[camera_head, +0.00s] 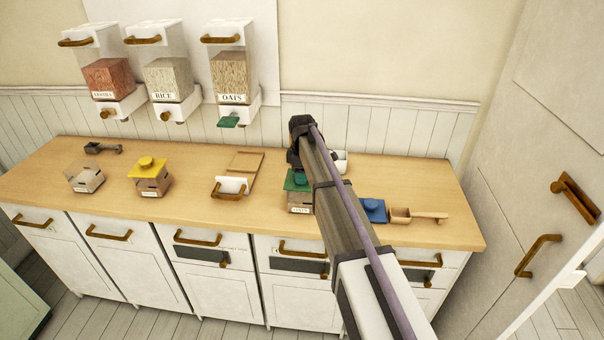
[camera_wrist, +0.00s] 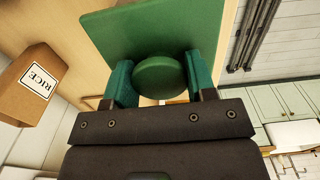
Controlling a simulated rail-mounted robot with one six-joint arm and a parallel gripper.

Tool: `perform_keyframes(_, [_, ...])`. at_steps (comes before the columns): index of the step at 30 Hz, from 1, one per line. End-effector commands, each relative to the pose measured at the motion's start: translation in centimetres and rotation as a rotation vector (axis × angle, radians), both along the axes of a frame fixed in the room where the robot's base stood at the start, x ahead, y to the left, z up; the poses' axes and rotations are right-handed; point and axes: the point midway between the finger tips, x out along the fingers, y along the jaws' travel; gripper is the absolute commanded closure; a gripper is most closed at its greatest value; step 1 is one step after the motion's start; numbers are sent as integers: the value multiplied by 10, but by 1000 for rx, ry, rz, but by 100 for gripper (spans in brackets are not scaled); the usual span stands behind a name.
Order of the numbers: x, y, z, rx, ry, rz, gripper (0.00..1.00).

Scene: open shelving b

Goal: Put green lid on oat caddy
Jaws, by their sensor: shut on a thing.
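The green lid (camera_head: 297,181) is a square plate with a round knob. In the head view it is at the top of a brown caddy (camera_head: 299,203) on the counter. I cannot tell whether it rests on the rim or hovers just above it. The caddy has a white label too small to read, and my arm covers its right side. In the wrist view the green lid (camera_wrist: 150,28) fills the top middle. My gripper (camera_wrist: 160,72) is shut on its knob, with one green-padded finger on each side.
A yellow-lidded caddy (camera_head: 150,177) and an open caddy (camera_head: 85,178) stand left on the counter (camera_head: 210,165). A wooden board (camera_head: 245,163) lies between. A blue lid (camera_head: 373,211) and wooden scoop (camera_head: 401,216) are right. Wall dispensers, including OATS (camera_head: 233,75), hang behind.

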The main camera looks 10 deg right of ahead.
Motion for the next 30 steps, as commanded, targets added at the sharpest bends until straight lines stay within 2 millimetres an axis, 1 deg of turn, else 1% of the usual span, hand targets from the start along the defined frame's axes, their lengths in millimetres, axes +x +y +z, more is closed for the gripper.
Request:
perform_keyframes(12, [0,0,-1,0,0,0,74])
perform_keyframes(18, [0,0,-6,0,0,0,74])
perform_keyframes(26, [0,0,-5,0,0,0,74])
perform_keyframes(27, [0,0,-5,0,0,0,48])
perform_keyframes(30, [0,0,-5,0,0,0,38])
